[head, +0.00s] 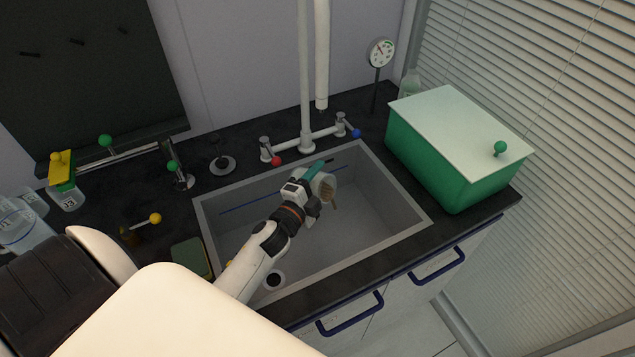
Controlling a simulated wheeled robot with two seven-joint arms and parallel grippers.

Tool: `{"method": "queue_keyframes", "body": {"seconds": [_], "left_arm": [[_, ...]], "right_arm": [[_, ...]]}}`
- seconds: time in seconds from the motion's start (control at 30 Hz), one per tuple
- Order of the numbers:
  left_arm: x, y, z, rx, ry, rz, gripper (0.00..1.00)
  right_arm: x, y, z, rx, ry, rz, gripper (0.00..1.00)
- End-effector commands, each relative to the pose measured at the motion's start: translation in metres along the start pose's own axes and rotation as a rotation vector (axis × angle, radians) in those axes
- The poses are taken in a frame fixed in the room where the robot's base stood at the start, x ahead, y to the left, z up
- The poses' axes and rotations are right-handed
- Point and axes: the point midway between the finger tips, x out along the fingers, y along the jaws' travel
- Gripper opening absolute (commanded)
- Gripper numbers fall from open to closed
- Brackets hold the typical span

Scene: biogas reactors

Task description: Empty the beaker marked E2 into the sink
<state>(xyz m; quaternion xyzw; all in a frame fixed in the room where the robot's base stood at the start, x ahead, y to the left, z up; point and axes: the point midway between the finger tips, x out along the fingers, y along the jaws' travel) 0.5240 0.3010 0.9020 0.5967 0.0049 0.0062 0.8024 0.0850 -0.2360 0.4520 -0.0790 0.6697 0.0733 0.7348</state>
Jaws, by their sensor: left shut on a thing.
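My left gripper (313,193) is over the sink (370,215), shut on a small clear beaker (327,184). The beaker is tipped well over, with its mouth toward the right and down. Brownish matter shows at its lower side, and a thin brown streak (334,204) hangs below it inside the sink outline. The gripper partly hides the beaker, and no marking on it can be read. The sink basin is grey, with a dark round drain (274,281) near its front left. My right gripper is not in view.
A green box with a white lid (455,115) stands right of the sink. A tap (306,140) with red and blue knobs stands behind. Labelled containers (66,197), a yellow-knobbed item (154,219) and a green sponge-like pad (190,258) are at left.

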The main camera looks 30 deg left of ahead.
Motion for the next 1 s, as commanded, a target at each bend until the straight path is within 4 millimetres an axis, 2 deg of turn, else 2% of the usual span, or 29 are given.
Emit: {"method": "queue_keyframes", "body": {"seconds": [0.6, 1.0], "left_arm": [[0.000, 0.014, 0.026, 0.435, -0.001, 0.002, 0.31], [0.000, 0.019, 0.039, 0.642, 0.000, 0.001, 0.31]], "right_arm": [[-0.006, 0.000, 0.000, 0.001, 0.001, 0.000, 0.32], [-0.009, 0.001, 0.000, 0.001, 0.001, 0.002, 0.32]]}}
